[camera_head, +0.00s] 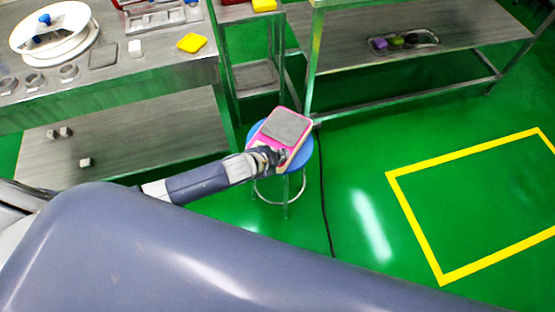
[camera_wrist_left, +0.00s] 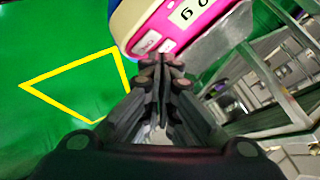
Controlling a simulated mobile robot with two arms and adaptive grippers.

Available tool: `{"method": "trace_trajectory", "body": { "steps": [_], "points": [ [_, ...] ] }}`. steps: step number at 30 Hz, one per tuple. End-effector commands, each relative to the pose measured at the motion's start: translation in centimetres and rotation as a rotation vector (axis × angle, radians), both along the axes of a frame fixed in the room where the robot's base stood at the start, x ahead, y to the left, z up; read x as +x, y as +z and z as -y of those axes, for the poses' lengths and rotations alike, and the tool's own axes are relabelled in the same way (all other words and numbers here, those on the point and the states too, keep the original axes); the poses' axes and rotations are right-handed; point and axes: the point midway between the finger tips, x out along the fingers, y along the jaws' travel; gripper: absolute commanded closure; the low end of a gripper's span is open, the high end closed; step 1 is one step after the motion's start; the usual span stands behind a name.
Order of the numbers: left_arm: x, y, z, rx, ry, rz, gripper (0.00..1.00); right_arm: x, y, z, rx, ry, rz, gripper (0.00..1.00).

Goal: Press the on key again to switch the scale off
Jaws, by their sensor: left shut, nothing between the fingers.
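A pink and white scale (camera_head: 296,137) with a grey plate (camera_head: 286,126) sits on a round blue stool (camera_head: 303,160). In the left wrist view the front of the scale (camera_wrist_left: 176,40) shows, with a white display (camera_wrist_left: 190,12) bearing dark characters that seem to read 0 g upside down. Small white key labels (camera_wrist_left: 148,42) lie near its lower edge. My left gripper (camera_head: 279,156) is shut and empty at the front edge of the scale. In the left wrist view its fingertips (camera_wrist_left: 168,62) are at the keys and hide part of them; contact cannot be told.
A steel table (camera_head: 130,75) with a white round machine part (camera_head: 75,45) and a yellow block (camera_head: 192,43) stands at the left. A steel bench (camera_head: 450,35) with a tray is at the back right. A black cable (camera_head: 324,200) runs along the green floor beside the stool.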

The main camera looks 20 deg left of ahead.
Motion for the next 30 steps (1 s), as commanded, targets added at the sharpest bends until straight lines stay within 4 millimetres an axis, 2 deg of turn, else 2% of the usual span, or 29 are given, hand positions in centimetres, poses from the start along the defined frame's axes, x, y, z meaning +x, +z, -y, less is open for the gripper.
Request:
{"method": "trace_trajectory", "body": {
  "steps": [15,30],
  "points": [
    [0.00,-0.01,-0.01,0.000,0.000,0.000,1.00,-0.06,-0.01,0.23,-0.002,0.001,-0.001,0.47],
    [-0.01,-0.90,0.01,0.000,0.000,0.000,1.00,-0.06,-0.25,0.17,-0.002,0.001,-0.001,0.47]
  ]
}}
